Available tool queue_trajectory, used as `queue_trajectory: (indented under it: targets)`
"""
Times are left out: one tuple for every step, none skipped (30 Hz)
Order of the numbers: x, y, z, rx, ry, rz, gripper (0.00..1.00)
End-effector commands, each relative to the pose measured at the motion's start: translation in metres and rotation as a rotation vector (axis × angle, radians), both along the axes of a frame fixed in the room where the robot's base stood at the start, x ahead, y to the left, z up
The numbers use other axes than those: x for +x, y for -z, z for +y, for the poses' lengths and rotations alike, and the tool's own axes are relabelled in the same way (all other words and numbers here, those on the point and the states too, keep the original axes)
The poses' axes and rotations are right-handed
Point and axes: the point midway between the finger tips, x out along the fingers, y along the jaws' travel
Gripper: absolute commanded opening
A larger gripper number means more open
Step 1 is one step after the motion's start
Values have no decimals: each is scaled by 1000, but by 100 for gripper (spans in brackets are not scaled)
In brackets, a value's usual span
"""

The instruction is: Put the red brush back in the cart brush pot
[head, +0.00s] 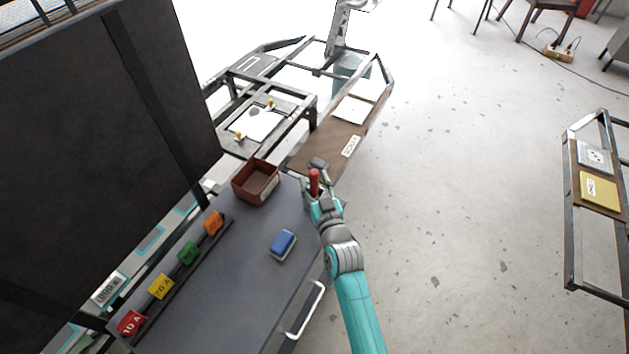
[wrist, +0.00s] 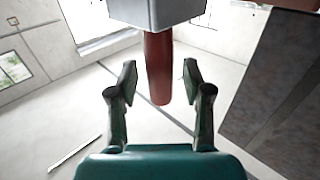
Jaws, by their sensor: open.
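The red brush (head: 314,183) shows upright at the right far corner of the grey cart top (head: 262,225), between the fingers of my gripper (head: 318,180). In the wrist view its red handle (wrist: 158,70) lies between the two fingers of my open gripper (wrist: 159,75), with a gap on each side. A grey block (wrist: 155,12) meets the handle at the top of that view; I cannot tell whether it is the brush pot or part of the brush. In the head view my gripper hides the lower end of the brush, and the pot cannot be made out.
A brown open box (head: 256,182) stands left of my gripper on the cart. A blue block (head: 283,244) lies nearer. Orange, green, yellow and red blocks line a rail at left. A brown bench (head: 330,140) adjoins behind.

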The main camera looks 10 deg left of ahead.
Motion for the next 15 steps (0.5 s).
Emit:
queue_trajectory:
  targets:
    - [-6, 2, -3, -1, 0, 2, 50]
    - [-10, 2, -5, -1, 0, 3, 50]
    - [-16, 2, -8, -1, 0, 2, 50]
    - [-21, 2, -10, -1, 1, 3, 50]
    - [-26, 2, -12, -2, 1, 4, 50]
    - [-32, 2, -15, -1, 1, 3, 50]
    - [-38, 2, -18, -2, 1, 4, 50]
    - [-42, 1, -20, -1, 1, 3, 50]
    - [-49, 2, -23, -2, 1, 4, 50]
    - [-54, 2, -26, -1, 1, 3, 50]
    - [-59, 2, -28, -1, 1, 3, 50]
    - [-65, 2, -31, -1, 1, 3, 50]
    - [-70, 2, -33, -1, 1, 3, 50]
    - [-74, 2, -35, -2, 1, 4, 50]
    - [-79, 1, -38, -1, 1, 3, 50]
